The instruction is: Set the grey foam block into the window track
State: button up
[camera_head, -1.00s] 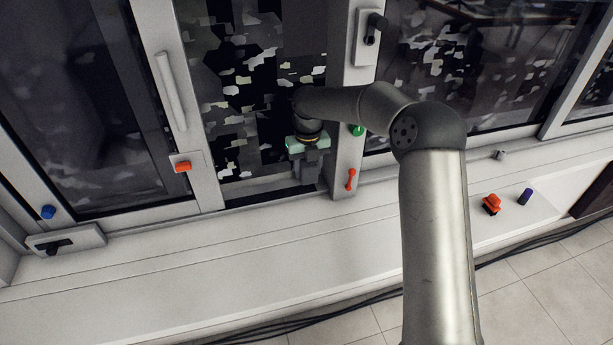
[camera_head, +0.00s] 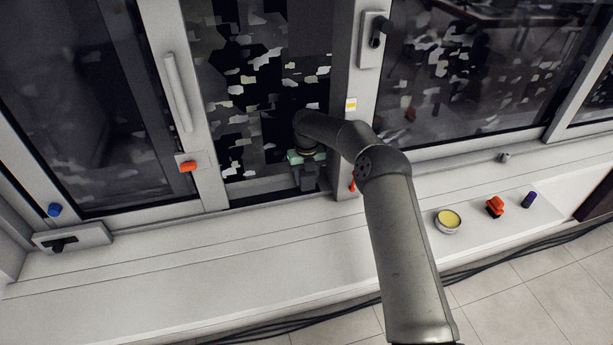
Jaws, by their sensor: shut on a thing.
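My gripper (camera_head: 307,180) points down at the right end of the open window section, low over the window track (camera_head: 258,196). It is shut on the grey foam block, which is hard to tell apart from the grey fingers at this size. The track runs along the bottom of the opening between the left sash and the middle post. The lower edge of the block is not clear, so I cannot tell whether it touches the track or sits in it.
My arm crosses the sill (camera_head: 230,255). An orange latch (camera_head: 188,166) and long handle (camera_head: 178,92) are on the left sash. The middle post (camera_head: 350,135) stands close right of my gripper. A yellow-filled tin (camera_head: 447,221), orange item (camera_head: 494,206) and purple cylinder (camera_head: 528,199) stand right.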

jog(key=shift+f, duration=0.2)
jog(key=o, duration=0.9)
jog(key=shift+o, duration=0.2)
notch_tip(320, 180, up, 12)
jog(key=shift+r, duration=0.2)
